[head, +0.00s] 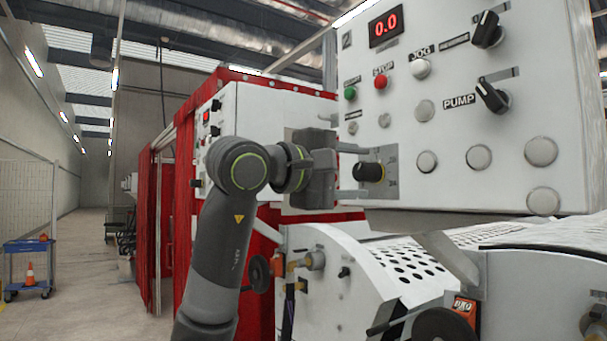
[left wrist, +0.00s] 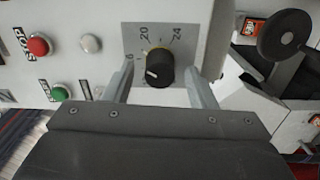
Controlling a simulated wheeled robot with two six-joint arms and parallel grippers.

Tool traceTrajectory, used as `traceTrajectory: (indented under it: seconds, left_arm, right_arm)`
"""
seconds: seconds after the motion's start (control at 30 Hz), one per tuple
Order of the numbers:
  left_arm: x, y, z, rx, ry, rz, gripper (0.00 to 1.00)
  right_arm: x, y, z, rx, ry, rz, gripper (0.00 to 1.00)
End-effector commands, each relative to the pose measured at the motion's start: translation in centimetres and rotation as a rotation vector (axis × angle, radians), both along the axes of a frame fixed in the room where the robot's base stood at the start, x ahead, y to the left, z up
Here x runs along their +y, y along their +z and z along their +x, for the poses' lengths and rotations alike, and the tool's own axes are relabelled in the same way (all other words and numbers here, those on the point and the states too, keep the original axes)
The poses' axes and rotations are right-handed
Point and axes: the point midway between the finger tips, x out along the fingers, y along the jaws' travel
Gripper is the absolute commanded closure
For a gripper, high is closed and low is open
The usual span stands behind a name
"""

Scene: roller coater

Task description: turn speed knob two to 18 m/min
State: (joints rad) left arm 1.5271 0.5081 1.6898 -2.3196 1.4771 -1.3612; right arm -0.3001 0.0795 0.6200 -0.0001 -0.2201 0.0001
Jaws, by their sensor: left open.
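The black speed knob (head: 369,172) sits on a grey scale plate at the lower left of the white control panel marked 2. In the left wrist view the knob (left wrist: 159,68) shows a white mark at its lower left; 20 and 24 are readable on the scale, and another number is partly hidden by a finger. My left gripper (head: 364,172) is open, with one finger on each side of the knob and gaps visible in the left wrist view (left wrist: 160,72). The red display (head: 386,25) reads 0.0. My right gripper is out of view.
A perforated guard (head: 400,270) lies below. Red curtains (head: 184,190) and a blue cart (head: 28,262) stand to the left.

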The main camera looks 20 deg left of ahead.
Motion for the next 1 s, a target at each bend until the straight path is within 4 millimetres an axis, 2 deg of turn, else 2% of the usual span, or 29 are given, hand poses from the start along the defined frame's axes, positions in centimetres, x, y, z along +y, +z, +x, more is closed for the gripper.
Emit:
traceTrajectory:
  seconds: [0.03,0.2,0.6,0.8,1.0]
  left_arm:
    - [0.7,-0.4,-0.9,-0.005,0.004,0.003,0.49]
    - [2.8,-0.4,-4.1,-0.006,0.006,0.003,0.49]
    - [7.3,-0.3,-10.9,-0.002,0.005,0.003,0.49]
    - [8.4,-0.2,-12.6,0.0,0.002,0.002,0.49]
    - [8.7,-0.1,-13.1,0.0,0.001,0.001,0.49]
  right_arm:
    - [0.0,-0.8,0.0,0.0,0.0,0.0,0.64]
    - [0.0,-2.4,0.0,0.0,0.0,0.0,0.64]
    - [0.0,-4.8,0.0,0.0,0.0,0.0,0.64]
    - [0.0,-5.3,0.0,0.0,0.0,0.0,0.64]
    - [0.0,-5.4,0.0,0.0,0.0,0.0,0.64]
